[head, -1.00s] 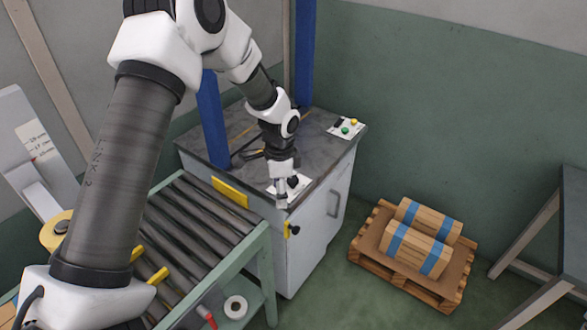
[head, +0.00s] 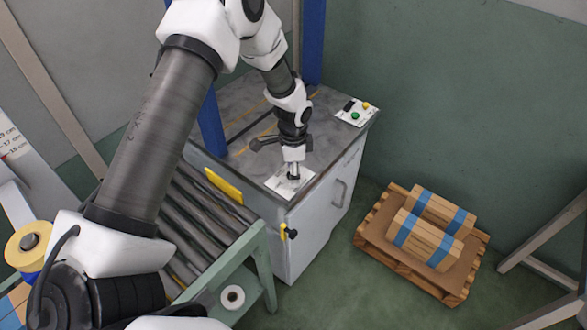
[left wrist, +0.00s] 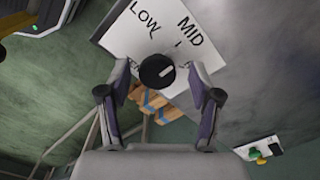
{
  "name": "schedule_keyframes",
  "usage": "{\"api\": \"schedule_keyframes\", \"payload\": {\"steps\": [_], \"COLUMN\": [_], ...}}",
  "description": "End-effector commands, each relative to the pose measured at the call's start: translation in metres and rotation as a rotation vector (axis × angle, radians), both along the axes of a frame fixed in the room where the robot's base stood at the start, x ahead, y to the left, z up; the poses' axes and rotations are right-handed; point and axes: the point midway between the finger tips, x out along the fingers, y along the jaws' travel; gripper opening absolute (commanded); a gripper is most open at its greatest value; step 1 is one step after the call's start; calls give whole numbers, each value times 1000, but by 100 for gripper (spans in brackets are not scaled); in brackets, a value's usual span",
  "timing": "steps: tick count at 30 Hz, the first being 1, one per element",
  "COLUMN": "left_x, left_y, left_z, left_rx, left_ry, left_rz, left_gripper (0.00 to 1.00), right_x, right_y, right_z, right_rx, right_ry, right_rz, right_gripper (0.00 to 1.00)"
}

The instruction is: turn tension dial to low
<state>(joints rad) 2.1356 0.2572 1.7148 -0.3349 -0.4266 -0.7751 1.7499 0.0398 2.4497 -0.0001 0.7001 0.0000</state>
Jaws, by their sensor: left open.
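The tension dial is a black round knob (left wrist: 157,71) with a light pointer mark, on a white label plate (left wrist: 135,30) that reads LOW and MID in the left wrist view. In that view the mark points up and right, not toward LOW. In the head view the plate (head: 281,184) lies at the front corner of the grey machine top. My left gripper (left wrist: 158,88) is open, its two fingers on either side of the knob; I cannot tell whether they touch it. In the head view the left gripper (head: 293,172) points down over the plate and hides most of the dial.
The grey machine cabinet (head: 320,210) has a second panel (head: 356,112) with green and yellow buttons at its far right. A roller conveyor (head: 195,225) adjoins on the left. A pallet (head: 375,240) with boxes stands on the floor at right.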

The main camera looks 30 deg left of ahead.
Motion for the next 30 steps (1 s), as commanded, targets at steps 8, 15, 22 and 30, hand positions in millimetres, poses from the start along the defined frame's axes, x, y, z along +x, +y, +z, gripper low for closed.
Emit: {"api": "schedule_keyframes", "payload": {"steps": [8,15,22,30], "left_x": [0,-1,-1,-2], "left_y": [0,0,0,0], "left_z": [0,0,-1,-1], "left_rx": [0,0,0,0], "left_ry": [0,1,4,5], "left_rz": [0,0,3,11], "left_gripper": [21,4,4,4], "right_x": [0,0,0,0], "right_y": [0,0,0,0], "right_z": [0,0,0,1], "right_rx": [0,0,0,0], "right_ry": [0,0,0,0], "right_rz": [0,0,0,0], "right_gripper": [40,40,40,40]}}
